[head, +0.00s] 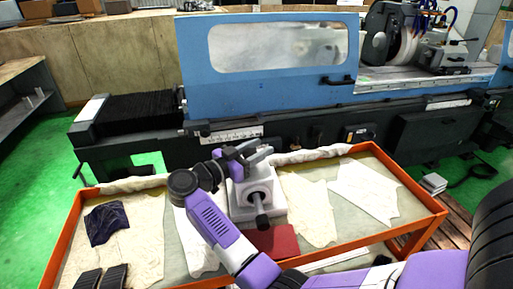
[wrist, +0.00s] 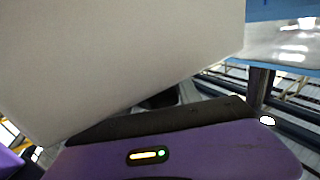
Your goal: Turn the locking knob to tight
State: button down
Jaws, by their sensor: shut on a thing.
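A pale block-shaped fixture (head: 238,207) stands on the cart, with a round dark bore and a dark rod (head: 262,219) sticking out of its front. My gripper (head: 258,152) is at the top of this fixture, reached over from the left. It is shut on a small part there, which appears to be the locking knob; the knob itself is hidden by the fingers. In the wrist view a large pale surface (wrist: 100,60) fills the upper left, close to my purple gripper body. The fingertips are hidden there, and the knob's angle cannot be read.
The orange-edged cart (head: 61,243) holds pale cloths (head: 308,208), a dark blue cloth (head: 107,222), a dark red pad (head: 272,241) and black blocks (head: 114,277). The blue grinding machine (head: 195,60) stands just behind. Open green floor (head: 150,163) shows at left.

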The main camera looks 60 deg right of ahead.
jog(key=m+g+y+b, duration=0.1)
jog(key=m+g+y, duration=0.1)
jog(key=g, duration=0.1)
jog(key=m+g+b, duration=0.1)
jog(key=shift+s+a+f+m+g+y+b, duration=0.3)
jog(key=shift+g+y+b, duration=0.05)
jog(key=shift+g+y, duration=0.05)
jog(key=g+y+b, duration=0.1)
jog(key=m+y+b, duration=0.1)
jog(key=m+g+b, duration=0.1)
jog(key=b, duration=0.1)
jog(key=shift+s+a+g+y, duration=0.25)
jog(key=shift+g+y, duration=0.05)
jog(key=shift+y, duration=0.1)
jog(key=m+y+b, duration=0.1)
jog(key=b, duration=0.2)
jog(key=m+g+y+b, duration=0.1)
jog(key=b, duration=0.2)
jog(key=m+g+y+b, duration=0.1)
jog(key=b, duration=0.2)
jog(key=shift+s+a+f+y, duration=0.15)
jog(key=shift+s+a+y, duration=0.1)
jog(key=shift+y, duration=0.05)
jog(key=m+y+b, duration=0.1)
jog(key=b, duration=0.2)
jog(key=shift+a+g, duration=0.1)
jog(key=shift+g, duration=0.3)
jog(key=shift+s+r+m+y+b, duration=0.1)
jog(key=shift+r+m+y+b, duration=0.25)
jog(key=shift+y+b, duration=0.35)
